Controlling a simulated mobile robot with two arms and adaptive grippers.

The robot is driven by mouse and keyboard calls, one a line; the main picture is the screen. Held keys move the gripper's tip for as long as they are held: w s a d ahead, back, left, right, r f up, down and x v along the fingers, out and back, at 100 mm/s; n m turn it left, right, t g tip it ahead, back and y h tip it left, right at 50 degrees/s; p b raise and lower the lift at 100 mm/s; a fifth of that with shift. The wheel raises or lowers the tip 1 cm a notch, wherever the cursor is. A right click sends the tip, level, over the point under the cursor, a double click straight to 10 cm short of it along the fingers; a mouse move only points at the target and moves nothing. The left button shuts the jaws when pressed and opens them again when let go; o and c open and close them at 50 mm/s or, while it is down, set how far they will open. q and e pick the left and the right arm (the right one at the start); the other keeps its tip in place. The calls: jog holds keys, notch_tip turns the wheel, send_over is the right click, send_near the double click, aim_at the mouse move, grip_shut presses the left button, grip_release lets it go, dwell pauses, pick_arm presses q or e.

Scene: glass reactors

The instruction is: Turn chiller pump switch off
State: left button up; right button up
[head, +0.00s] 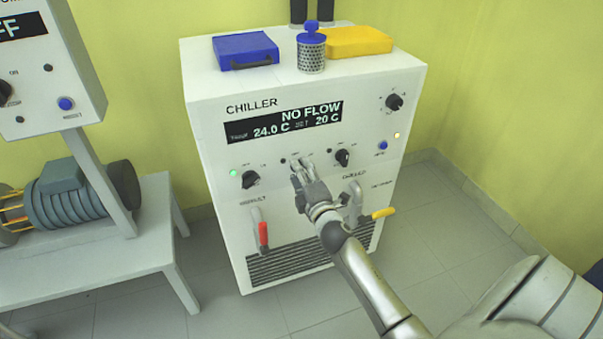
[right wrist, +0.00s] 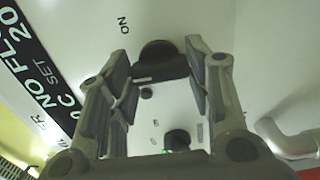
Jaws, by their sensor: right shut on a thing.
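The white chiller (head: 215,150) stands in the middle of the head view, its display (head: 284,122) reading NO FLOW, 24.0 C and 20 C. My right gripper (head: 300,166) is at the panel below the display and hides the middle switch there. In the right wrist view, a black rotary switch (right wrist: 160,62) sits between the fingertips of my right gripper (right wrist: 162,65), which is shut on it. An ON label shows beside this switch. I cannot read its pump label. My left gripper is not in view.
A left knob (head: 250,180) with a green light and a right knob (head: 343,157) flank the gripper. Below are a red-handled valve (head: 263,234) and a yellow-handled valve (head: 383,213). A blue box (head: 246,50) and yellow box (head: 360,41) lie on top.

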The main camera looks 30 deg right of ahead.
dwell(0.4)
jog(key=o, duration=1)
jog(key=shift+s, duration=0.1)
jog(key=v, duration=1.1)
jog(key=shift+s+a, duration=0.2)
jog(key=shift+s, duration=0.2)
